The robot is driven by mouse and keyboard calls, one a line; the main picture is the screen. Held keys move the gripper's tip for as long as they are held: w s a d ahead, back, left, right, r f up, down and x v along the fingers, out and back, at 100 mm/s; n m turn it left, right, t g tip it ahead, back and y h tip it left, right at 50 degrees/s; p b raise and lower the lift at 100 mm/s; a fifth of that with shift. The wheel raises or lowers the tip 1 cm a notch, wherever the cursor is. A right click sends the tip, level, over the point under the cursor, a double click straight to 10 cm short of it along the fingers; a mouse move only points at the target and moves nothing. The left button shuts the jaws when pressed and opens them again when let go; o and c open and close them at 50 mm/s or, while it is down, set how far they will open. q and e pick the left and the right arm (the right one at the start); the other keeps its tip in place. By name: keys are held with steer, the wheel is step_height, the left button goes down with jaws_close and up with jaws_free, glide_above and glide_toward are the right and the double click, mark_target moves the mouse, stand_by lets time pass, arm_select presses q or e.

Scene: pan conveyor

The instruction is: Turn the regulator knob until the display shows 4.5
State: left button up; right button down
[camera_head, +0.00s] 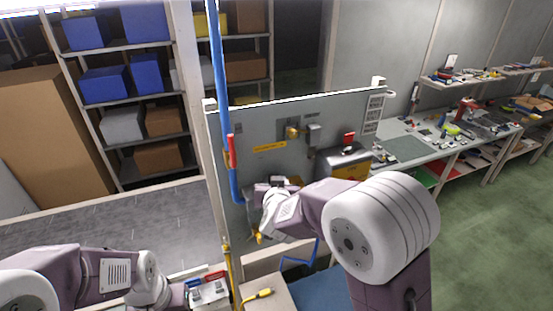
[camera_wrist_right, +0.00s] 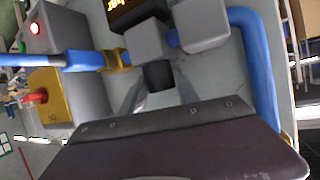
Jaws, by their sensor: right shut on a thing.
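My right gripper (camera_head: 276,184) is at the left part of the upright grey panel (camera_head: 225,118), beside the blue pipe. In the right wrist view, the right gripper's fingers (camera_wrist_right: 160,88) stand on either side of the dark regulator knob (camera_wrist_right: 159,75) and are shut on it. Just above the knob in that view is the dark display (camera_wrist_right: 128,14) with orange digits; it is cut off by the picture edge, so the value cannot be read. My left arm is low at the left of the head view; its gripper fingers do not show.
A blue pipe (camera_head: 215,100) runs down the panel's left side. A yellow box with a red knob (camera_wrist_right: 45,105) and a grey box with a red light (camera_wrist_right: 45,25) are near the gripper. A workbench (camera_head: 440,150) stands right.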

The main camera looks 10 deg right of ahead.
steer(key=shift+a+r+m+h+p, duration=0.25)
steer(key=shift+m+h+p, duration=0.35)
steer(key=shift+h+p, duration=0.3)
steer(key=shift+m+h+p, duration=0.3)
steer(key=shift+m, duration=0.1)
arm_select(q)
steer(key=shift+r, duration=1.7)
arm_select(e)
steer(key=shift+w+f+m+g+h, duration=0.15)
steer(key=shift+m+g+h, duration=0.35)
steer(key=shift+m+h, duration=0.25)
steer(key=shift+h, duration=0.25)
steer(key=c, duration=1.2)
jaws_free()
